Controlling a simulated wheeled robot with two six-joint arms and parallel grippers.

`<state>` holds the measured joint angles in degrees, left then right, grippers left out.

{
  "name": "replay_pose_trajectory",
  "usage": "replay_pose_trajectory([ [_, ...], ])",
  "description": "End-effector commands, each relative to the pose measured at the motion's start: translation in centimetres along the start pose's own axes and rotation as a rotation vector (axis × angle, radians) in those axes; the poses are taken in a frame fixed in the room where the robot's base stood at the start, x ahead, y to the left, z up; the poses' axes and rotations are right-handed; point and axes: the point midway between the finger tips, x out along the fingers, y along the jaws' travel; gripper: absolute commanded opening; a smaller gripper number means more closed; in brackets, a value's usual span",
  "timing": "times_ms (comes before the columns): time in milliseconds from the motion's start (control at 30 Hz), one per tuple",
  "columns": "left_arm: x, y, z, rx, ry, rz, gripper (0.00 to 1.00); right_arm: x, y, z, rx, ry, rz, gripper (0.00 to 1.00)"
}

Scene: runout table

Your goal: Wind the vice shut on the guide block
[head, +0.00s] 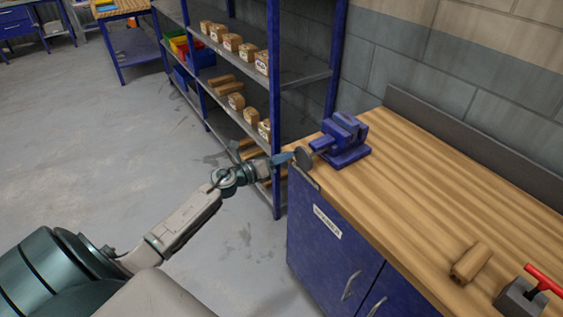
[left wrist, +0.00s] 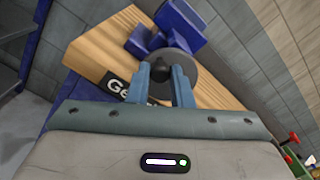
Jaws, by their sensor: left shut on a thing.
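The blue vice (head: 345,140) stands on the wooden bench top at its far left corner. Its dark round handwheel (head: 304,157) faces the bench's left end and also shows in the left wrist view (left wrist: 203,77). My left gripper (head: 288,158) reaches the wheel from the left. In the left wrist view its two blue fingers (left wrist: 167,85) are closed around the wheel's small dark knob (left wrist: 160,70). I cannot make out a guide block between the vice jaws. A wooden block (head: 470,262) lies on the bench near its front edge, well away from the vice. My right gripper is out of view.
The wooden bench top (head: 420,180) is clear between the vice and the loose block. A grey fixture with a red handle (head: 525,295) stands at the lower right. Blue shelving (head: 277,100) with several wooden blocks stands behind my left gripper. The floor (head: 90,140) is open at left.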

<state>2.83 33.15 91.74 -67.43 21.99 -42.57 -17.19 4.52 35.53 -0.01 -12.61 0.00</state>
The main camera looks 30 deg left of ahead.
Motion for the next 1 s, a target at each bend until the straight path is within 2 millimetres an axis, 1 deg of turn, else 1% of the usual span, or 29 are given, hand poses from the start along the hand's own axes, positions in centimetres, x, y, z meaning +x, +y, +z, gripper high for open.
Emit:
replay_pose_trajectory([
  [33,0.01,0.00,-0.09,0.036,-0.001,-0.001,0.00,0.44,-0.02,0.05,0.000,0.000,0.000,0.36],
  [100,0.01,-0.13,0.05,0.059,-0.001,0.000,0.00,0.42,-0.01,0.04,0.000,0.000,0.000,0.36],
  [367,0.01,-0.17,0.07,0.068,-0.001,0.000,0.00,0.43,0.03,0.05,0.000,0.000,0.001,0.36],
  [500,0.01,-0.40,0.12,0.157,-0.001,-0.001,0.00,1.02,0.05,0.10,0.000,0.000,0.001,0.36],
  [667,0.01,-0.46,0.23,0.159,-0.001,0.000,0.00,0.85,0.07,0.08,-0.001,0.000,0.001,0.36],
  [700,0.01,-0.46,0.23,0.159,-0.001,0.000,0.25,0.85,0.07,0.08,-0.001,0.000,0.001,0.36],
  [767,0.01,-0.46,0.23,0.158,-0.001,0.000,0.36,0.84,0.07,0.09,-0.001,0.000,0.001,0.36],
  [1000,0.01,-0.45,0.22,0.155,0.000,0.001,0.36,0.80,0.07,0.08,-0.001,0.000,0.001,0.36],
])
